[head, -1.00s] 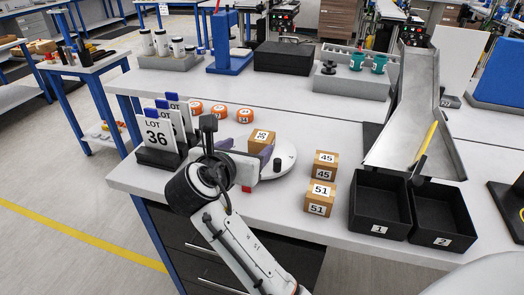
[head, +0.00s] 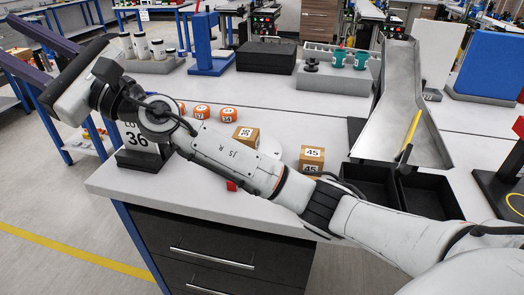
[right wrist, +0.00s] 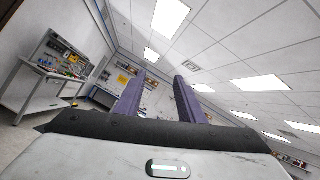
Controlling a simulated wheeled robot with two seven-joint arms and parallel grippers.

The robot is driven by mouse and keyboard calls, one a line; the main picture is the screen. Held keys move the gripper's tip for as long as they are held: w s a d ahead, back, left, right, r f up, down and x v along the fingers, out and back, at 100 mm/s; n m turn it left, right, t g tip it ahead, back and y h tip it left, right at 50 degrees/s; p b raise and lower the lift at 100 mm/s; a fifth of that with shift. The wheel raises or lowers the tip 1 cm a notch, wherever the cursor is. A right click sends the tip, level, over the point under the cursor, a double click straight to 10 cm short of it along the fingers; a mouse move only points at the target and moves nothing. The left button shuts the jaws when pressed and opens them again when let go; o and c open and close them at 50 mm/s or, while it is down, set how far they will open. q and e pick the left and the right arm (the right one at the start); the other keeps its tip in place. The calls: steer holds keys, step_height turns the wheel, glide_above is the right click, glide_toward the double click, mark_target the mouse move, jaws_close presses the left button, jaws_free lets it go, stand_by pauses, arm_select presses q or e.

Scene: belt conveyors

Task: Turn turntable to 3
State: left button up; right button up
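The white turntable (head: 271,146) is mostly hidden behind my right arm in the head view; a strip of its far side shows. A brown numbered cube (head: 246,136) stands at it. A small red part (head: 231,186) shows below the arm, near the bench's front. My right gripper (head: 10,38) is at the far left, raised and well away from the turntable. Its purple fingers are apart and empty, as the right wrist view (right wrist: 158,85) also shows; that view faces the ceiling and far room. My left gripper is not in view.
A LOT 36 card holder (head: 140,160) and orange numbered pieces (head: 201,112) lie near the arm. Brown cubes marked 45 (head: 312,154) stand right of the turntable. Black bins (head: 430,195) and a metal chute (head: 400,100) are further right. My forearm crosses low over the bench.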

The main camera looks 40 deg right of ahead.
step_height(320, 180, down, 12)
steer(key=n+g+h+b, duration=0.1)
steer(key=n+g+h, duration=0.25)
steer(key=g, duration=0.55)
steer(key=d+f+m+g+h, duration=0.1)
steer(key=d+f+g+h, duration=0.1)
steer(key=d+f+h, duration=0.45)
steer(key=s+d+f+m+g+h+b, duration=0.1)
steer(key=s+d+m+g+h, duration=0.3)
steer(key=d, duration=1.2)
steer(key=s+d+f+m+g+h+b, duration=0.15)
steer(key=s+d+m+h, duration=0.3)
steer(key=d, duration=1.05)
steer(key=shift+t+y, duration=0.25)
steer(key=shift+y, duration=0.1)
step_height(320, 180, down, 10)
steer(key=shift+f, duration=0.15)
jaws_close()
